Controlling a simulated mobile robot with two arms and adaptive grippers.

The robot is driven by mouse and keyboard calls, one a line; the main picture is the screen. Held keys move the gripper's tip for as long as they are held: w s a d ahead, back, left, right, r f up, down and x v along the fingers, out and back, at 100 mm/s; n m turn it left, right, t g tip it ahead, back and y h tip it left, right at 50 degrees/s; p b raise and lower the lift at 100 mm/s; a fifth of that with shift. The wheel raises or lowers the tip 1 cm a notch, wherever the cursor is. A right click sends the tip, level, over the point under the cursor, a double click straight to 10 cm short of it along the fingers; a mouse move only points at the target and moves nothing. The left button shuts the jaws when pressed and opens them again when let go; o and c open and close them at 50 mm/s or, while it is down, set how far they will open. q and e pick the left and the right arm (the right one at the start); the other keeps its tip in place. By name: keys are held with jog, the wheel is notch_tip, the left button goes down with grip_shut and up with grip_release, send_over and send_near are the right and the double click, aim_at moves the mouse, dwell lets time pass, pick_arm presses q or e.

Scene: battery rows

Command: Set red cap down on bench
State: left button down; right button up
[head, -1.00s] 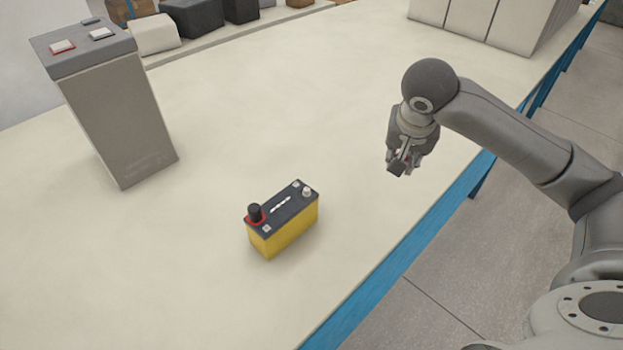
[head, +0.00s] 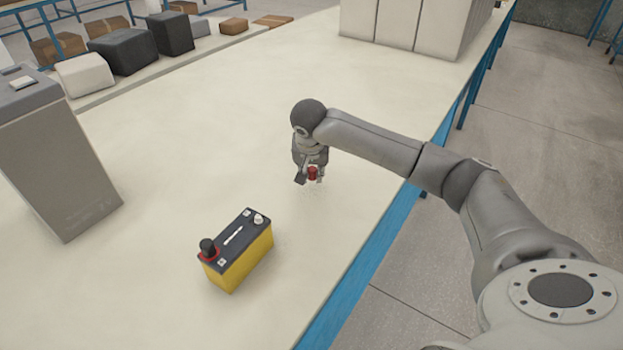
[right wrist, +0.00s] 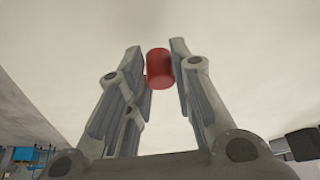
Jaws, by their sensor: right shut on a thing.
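The red cap (head: 312,173) is between the fingertips of my right gripper (head: 310,178), low over the bench (head: 150,120). I cannot tell whether the cap touches the bench top. In the right wrist view the red cap (right wrist: 159,68) is a small cylinder held at the tips of the right gripper's fingers (right wrist: 162,70), with pale bench surface behind it. A yellow battery (head: 240,268) with a dark top stands left of and nearer than the gripper. It has a dark knob in a red ring at its left end and a bare pale terminal at its right end. My left gripper is not in view.
A tall grey cell (head: 65,170) stands at the left. White blocks (head: 400,22) stand at the back. Black, white and brown boxes (head: 125,50) line a far shelf. The bench's blue edge (head: 345,300) runs along the right. Bench between battery and white blocks is clear.

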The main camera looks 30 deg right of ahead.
aim_at(311, 177)
jog(key=shift+w+f, duration=0.1)
jog(key=shift+f, duration=1.6)
jog(key=o, duration=1)
jog(key=shift+f, duration=0.15)
jog(key=shift+c, duration=0.2)
jog(key=shift+r, duration=0.4)
jog(key=v, duration=1.1)
jog(key=shift+r+p, duration=0.25)
jog(key=shift+p, duration=0.05)
jog(key=shift+a, duration=0.1)
